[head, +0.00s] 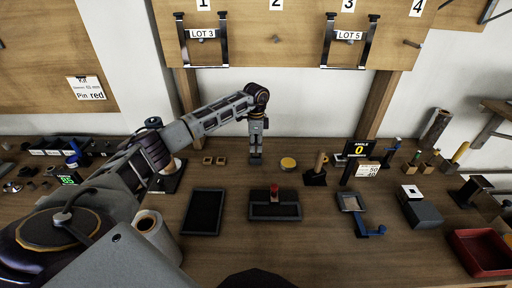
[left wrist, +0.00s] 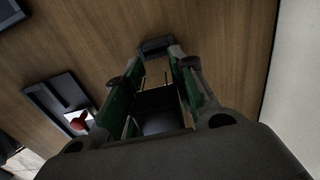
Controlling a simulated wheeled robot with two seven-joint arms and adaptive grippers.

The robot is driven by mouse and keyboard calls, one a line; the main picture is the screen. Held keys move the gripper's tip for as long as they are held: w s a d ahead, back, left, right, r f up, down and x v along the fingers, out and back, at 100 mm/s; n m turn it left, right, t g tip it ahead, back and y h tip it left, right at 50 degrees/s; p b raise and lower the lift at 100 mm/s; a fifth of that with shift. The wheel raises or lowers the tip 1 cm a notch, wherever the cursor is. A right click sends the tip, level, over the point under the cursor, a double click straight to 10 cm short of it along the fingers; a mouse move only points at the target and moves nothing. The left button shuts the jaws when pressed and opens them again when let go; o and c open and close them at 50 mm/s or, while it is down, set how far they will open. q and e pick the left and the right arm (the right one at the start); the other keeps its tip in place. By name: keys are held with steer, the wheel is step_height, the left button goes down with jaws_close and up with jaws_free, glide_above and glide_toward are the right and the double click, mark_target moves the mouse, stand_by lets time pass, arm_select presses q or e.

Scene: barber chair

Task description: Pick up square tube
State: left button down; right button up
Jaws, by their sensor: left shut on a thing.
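My left gripper (head: 256,153) points down at the back middle of the bench, in front of the hanging board. In the left wrist view my left gripper (left wrist: 155,95) has its green-padded fingers closed on a dark, square-sided piece, which appears to be the square tube (left wrist: 158,101). The tube's lower part and its contact with the bench are hard to make out. In the head view the fingers largely hide it. My right gripper is in neither view.
A yellow round tin (head: 288,163) stands just right of the gripper, and two small brass blocks (head: 214,160) lie left. A black tray (head: 203,211) and a dark fixture with a red knob (head: 275,207) lie in front. A red bin (head: 483,252) is far right.

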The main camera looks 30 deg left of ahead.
arm_select(q)
step_height(320, 180, up, 3)
steer(key=shift+f, duration=0.1)
steer(key=shift+s+d, duration=0.15)
steer(key=shift+s, duration=0.05)
steer(key=shift+s+d, duration=0.25)
steer(key=shift+s, duration=0.25)
steer(key=shift+s+d, duration=0.25)
steer(key=shift+s, duration=0.2)
steer(key=s+d+b, duration=0.1)
steer(key=s+d, duration=0.7)
steer(key=s, duration=0.5)
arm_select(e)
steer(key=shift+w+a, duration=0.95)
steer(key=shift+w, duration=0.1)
